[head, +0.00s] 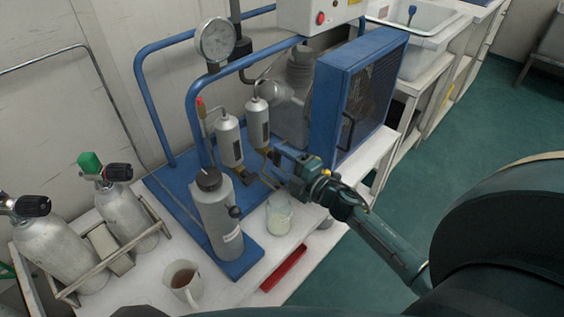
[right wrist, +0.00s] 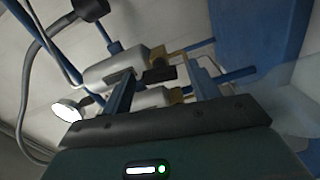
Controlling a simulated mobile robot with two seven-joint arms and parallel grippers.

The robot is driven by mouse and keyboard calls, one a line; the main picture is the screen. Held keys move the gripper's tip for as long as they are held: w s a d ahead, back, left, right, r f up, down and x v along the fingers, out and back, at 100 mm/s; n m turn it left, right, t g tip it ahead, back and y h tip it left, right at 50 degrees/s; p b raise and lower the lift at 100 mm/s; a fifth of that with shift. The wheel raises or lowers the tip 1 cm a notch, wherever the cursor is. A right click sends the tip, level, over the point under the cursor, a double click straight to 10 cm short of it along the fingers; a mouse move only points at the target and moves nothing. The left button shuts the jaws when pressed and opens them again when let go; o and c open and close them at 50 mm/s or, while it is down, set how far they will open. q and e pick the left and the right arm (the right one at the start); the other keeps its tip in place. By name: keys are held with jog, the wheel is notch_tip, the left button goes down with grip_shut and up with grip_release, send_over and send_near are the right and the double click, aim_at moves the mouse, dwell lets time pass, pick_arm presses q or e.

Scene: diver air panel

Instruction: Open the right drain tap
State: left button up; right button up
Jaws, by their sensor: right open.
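Two silver filter cylinders hang side by side on the blue frame, the left one (head: 230,140) and the right one (head: 257,121). Brass drain fittings (head: 240,172) show below them. My right gripper (head: 272,157) is at the lower end of the right cylinder and partly hides its drain tap. In the right wrist view its two fingers (right wrist: 165,92) are apart, with the cylinders' ends, brass fittings (right wrist: 178,95) and a black part (right wrist: 160,75) seen between and beyond them. I cannot tell whether a finger touches the tap. My left gripper is not in view.
A glass beaker (head: 279,214) stands just below the gripper. A grey canister (head: 217,215) stands to the left and a blue grille guard (head: 335,95) to the right.

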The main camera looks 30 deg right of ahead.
jog(key=v, duration=1.3)
jog(key=s+a+r+m+g+h, duration=0.1)
jog(key=s+a+m+g, duration=0.1)
jog(key=s+a+m, duration=0.5)
jog(key=s+a+r+m+g+h, duration=0.1)
jog(key=s+a+m, duration=0.2)
jog(key=a+m, duration=0.65)
pick_arm(q)
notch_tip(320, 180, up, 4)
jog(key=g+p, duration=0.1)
jog(key=p, duration=0.6)
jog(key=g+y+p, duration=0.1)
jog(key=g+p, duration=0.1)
jog(key=p, duration=0.6)
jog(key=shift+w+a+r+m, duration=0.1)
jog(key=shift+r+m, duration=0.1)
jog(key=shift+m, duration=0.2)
pick_arm(e)
notch_tip(320, 180, up, 4)
jog(key=g, duration=0.3)
jog(key=shift+r+m, duration=0.1)
jog(key=shift+m, duration=0.15)
